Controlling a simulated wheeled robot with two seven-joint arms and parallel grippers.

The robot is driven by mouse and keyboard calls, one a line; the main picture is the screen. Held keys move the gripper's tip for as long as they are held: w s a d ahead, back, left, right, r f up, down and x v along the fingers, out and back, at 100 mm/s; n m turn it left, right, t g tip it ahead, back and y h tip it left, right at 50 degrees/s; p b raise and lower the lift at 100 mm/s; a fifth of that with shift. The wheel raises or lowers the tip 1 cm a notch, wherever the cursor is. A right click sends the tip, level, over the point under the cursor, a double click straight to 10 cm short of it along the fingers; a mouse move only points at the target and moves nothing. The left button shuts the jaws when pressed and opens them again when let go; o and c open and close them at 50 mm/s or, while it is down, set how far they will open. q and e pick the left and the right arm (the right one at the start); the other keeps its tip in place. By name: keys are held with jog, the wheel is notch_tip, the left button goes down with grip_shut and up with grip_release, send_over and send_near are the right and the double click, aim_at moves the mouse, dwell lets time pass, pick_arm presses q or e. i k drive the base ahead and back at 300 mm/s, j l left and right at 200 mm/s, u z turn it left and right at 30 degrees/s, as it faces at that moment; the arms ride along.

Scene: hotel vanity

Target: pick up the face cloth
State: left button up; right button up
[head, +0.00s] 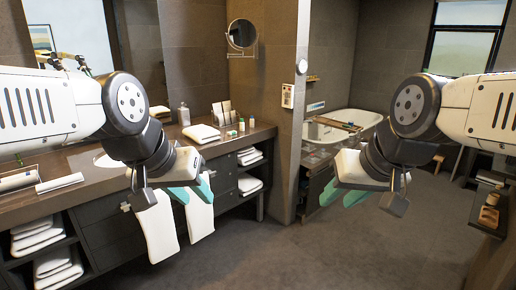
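A folded white cloth (201,133), which looks like the face cloth, lies flat on the dark vanity counter (233,143). My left gripper (191,191) is in front of the counter, nearer to me and below the cloth in the picture, and apart from it. Its teal fingertips are spread with nothing clearly between them. Two white towels hang just below and behind it, one at the left (160,232) and one at the right (200,219). My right gripper (343,195) is over open floor at the right, its teal fingers apart and empty.
Bottles, including a soap dispenser (184,114), and small cards (222,112) stand behind the cloth. A round mirror (242,34) is on the wall. Folded towels (38,228) fill open shelves. A bathtub (350,118) stands at the back right. The middle floor (320,250) is clear.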

aim_at(53, 185)
jog(key=i+u, duration=0.15)
jog(key=i, duration=0.65)
jog(key=i+u, duration=0.15)
jog(key=i, duration=0.7)
jog(key=i+l+u, duration=0.2)
jog(key=i, duration=0.6)
jog(key=u, duration=2.45)
jog(key=i+j+u, duration=0.15)
jog(key=i, duration=0.3)
jog(key=i+j+u, duration=0.1)
jog(key=i, duration=0.3)
